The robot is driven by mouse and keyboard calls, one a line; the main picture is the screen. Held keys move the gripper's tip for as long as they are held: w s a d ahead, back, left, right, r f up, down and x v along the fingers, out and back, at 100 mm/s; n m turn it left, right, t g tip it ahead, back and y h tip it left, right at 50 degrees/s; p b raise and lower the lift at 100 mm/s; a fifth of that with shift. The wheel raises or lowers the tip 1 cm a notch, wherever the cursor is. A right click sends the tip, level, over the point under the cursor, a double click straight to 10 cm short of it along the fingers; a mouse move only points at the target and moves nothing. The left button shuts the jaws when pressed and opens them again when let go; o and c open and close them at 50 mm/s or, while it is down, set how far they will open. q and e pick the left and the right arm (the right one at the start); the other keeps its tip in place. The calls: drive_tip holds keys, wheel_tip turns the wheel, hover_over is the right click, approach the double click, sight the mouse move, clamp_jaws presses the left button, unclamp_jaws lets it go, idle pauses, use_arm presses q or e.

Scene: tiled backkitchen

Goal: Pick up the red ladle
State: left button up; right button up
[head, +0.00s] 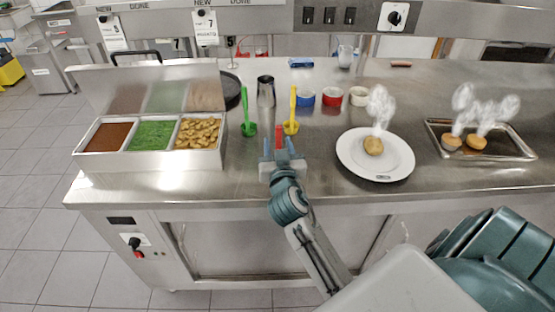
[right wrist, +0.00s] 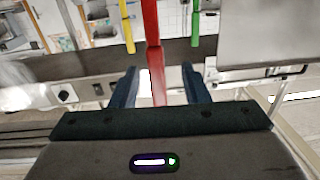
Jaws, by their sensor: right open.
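The red ladle (head: 278,136) stands on the steel counter between a green ladle (head: 246,110) and a yellow ladle (head: 292,112). My right gripper (head: 281,150) is at the counter's front, open, right at the red ladle in the head view. In the right wrist view the red ladle (right wrist: 152,40) runs between the two spread fingers of the gripper (right wrist: 160,85), with a gap on both sides. My left gripper is not in view.
A steel container with several food compartments (head: 105,164) stands left. A tray (head: 515,148) stands far right.

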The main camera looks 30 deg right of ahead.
drive_tip(key=x, duration=0.1)
drive_tip(key=p+x, duration=0.2)
drive_tip(key=shift+w+d+r, duration=0.2)
drive_tip(key=shift+d+r, duration=0.1)
drive_tip(key=shift+d, duration=0.05)
drive_tip(key=shift+w+d+f, duration=0.2)
drive_tip(key=shift+w+f, duration=0.05)
drive_tip(key=shift+w, duration=0.2)
drive_tip(key=shift+s+a, duration=0.1)
drive_tip(key=c, duration=0.3)
clamp_jaws()
drive_tip(key=shift+r, duration=0.1)
